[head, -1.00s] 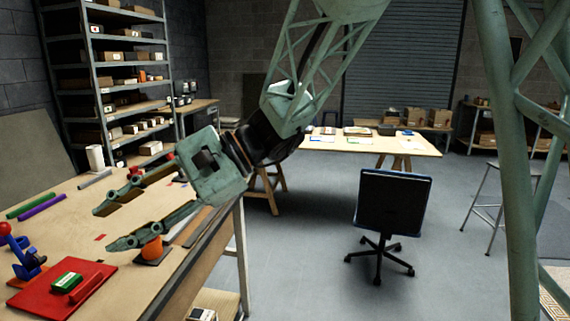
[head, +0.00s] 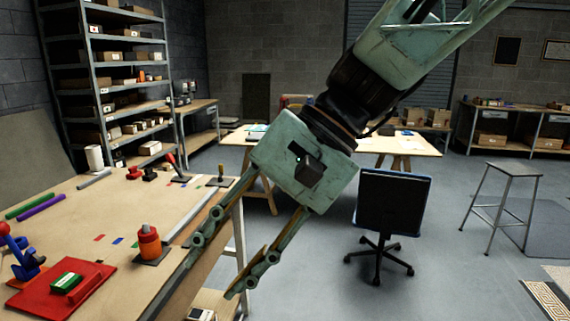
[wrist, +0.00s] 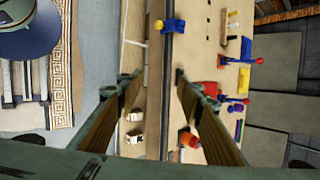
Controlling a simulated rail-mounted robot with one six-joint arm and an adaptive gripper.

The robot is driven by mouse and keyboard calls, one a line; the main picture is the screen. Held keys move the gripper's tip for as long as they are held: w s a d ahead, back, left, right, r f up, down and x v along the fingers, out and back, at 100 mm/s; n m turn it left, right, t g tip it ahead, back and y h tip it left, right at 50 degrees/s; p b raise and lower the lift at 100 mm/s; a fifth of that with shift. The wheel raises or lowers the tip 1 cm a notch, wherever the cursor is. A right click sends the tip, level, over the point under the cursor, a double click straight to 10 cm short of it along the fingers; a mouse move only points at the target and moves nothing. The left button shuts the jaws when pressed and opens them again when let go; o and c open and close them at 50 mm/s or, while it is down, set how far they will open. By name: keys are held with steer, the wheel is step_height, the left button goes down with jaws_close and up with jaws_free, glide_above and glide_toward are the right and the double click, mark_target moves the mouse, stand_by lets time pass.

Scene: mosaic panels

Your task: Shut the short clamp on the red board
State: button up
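The red board (head: 108,270) lies on the workbench at the lower left of the head view, with a green block (head: 66,282) and a red bar (head: 84,288) on it. A blue clamp with a red ball knob (head: 22,262) stands at its left edge, its handle raised. I cannot tell from its size whether it is the short clamp. In the wrist view a red patch (wrist: 206,88) looks like the board, with blue and red parts beside it. My gripper (head: 212,274) is open and empty, right of the board near the bench's front edge. It also shows in the wrist view (wrist: 157,80).
An orange cylinder on a dark base (head: 149,243) stands between my gripper and the board. A red-handled clamp (head: 178,168) and a small knobbed tool (head: 220,178) stand farther back. Green and purple rods lie at the left. An office chair (head: 392,212) stands right of the bench.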

steer(key=s+d+f+t+h, duration=0.1)
steer(key=s+d+t+h, duration=0.1)
steer(key=d, duration=0.8)
steer(key=s+d+n+t+h, duration=0.1)
steer(key=s+d, duration=0.4)
steer(key=d, duration=0.5)
steer(key=s+d+f+n+t+h, duration=0.1)
steer(key=s+d+h, duration=0.3)
steer(key=d, duration=0.6)
steer(key=shift+s+d+f+t+h, duration=0.25)
steer(key=shift+f+t+h, duration=0.05)
steer(key=shift+t, duration=0.6)
steer(key=shift+o, duration=0.2)
